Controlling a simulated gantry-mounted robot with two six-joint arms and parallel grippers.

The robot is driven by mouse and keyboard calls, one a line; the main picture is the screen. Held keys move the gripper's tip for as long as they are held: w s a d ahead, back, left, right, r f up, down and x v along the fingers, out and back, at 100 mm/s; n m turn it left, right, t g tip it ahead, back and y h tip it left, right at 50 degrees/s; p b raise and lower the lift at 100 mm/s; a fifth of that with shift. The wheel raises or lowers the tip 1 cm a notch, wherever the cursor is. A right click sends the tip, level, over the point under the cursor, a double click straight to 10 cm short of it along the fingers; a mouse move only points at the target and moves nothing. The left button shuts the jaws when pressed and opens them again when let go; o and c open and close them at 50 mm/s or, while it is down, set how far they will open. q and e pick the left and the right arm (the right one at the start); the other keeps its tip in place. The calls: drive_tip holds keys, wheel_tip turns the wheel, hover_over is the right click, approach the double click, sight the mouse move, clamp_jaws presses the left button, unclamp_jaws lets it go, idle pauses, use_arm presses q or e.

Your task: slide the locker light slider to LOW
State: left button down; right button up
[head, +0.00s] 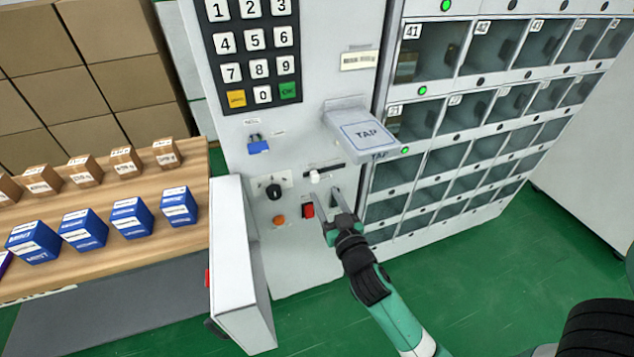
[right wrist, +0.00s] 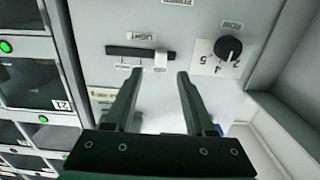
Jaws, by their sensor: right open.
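The locker light slider has a white knob (head: 315,177) on a dark slot (head: 328,171) in the grey machine front. In the right wrist view, upside down, the knob (right wrist: 160,60) is at the right end of the slot (right wrist: 128,52), beside the LIGHT lettering. The position labels are too small to read. My right gripper (head: 324,191) is open and empty, pointing at the panel. In the wrist view its fingertips (right wrist: 160,74) straddle the knob's line, one to each side; contact is not visible. My left gripper is not in view.
A black ROW dial (right wrist: 228,48) is close beside the slider. A red switch (head: 308,210) and orange button (head: 279,220) are below. A TAP reader (head: 365,134) juts out above. Lockers (head: 430,120) are to the right; an open white door (head: 232,265) sticks out left.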

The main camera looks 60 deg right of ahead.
sight(316, 179)
drive_tip(key=b+x, duration=0.1)
drive_tip(key=x, duration=0.6)
drive_tip(key=shift+a, duration=0.1)
drive_tip(key=shift+c, duration=0.2)
clamp_jaws()
idle(0.9)
